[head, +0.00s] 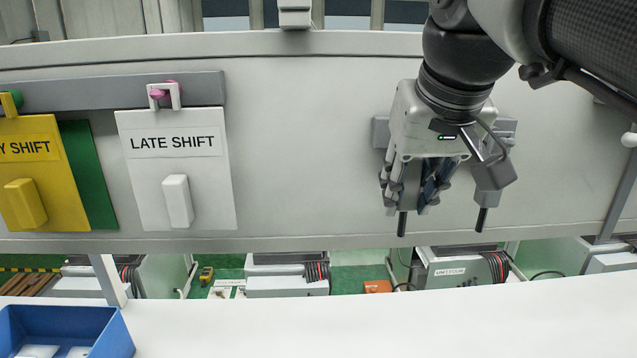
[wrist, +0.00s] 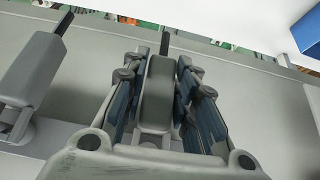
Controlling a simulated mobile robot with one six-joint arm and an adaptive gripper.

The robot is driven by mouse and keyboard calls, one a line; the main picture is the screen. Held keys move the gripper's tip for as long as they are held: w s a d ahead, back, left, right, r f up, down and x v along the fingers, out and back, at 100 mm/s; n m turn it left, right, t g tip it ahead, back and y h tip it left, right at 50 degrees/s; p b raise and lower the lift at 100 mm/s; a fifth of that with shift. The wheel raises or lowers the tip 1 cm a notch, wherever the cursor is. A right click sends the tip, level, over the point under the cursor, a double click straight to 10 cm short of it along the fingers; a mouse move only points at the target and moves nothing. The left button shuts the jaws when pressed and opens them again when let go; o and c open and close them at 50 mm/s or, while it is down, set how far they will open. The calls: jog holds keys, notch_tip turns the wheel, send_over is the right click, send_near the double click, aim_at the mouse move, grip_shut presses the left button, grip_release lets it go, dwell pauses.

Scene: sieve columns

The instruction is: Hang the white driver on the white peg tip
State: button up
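My gripper (head: 415,196) is low in front of the board, at the right half of the head view. Its two fingers (wrist: 157,68) stand on either side of a grey-looking driver (wrist: 157,95) with a black bit pointing down. Whether the pads touch it is unclear. A second grey driver (head: 494,172) with a black bit hangs just right of my gripper; it also shows at the left of the wrist view (wrist: 32,72). No driver is clearly white.
A grey rail (head: 381,132) on the board lies behind my gripper. At the left, a white LATE SHIFT card (head: 205,190) and a yellow card (head: 62,180) hang from another rail. A blue bin (head: 118,330) stands on the white table (head: 400,325). The middle of the board is clear.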

jog(key=o, duration=0.4)
jog(key=shift+r, duration=0.1)
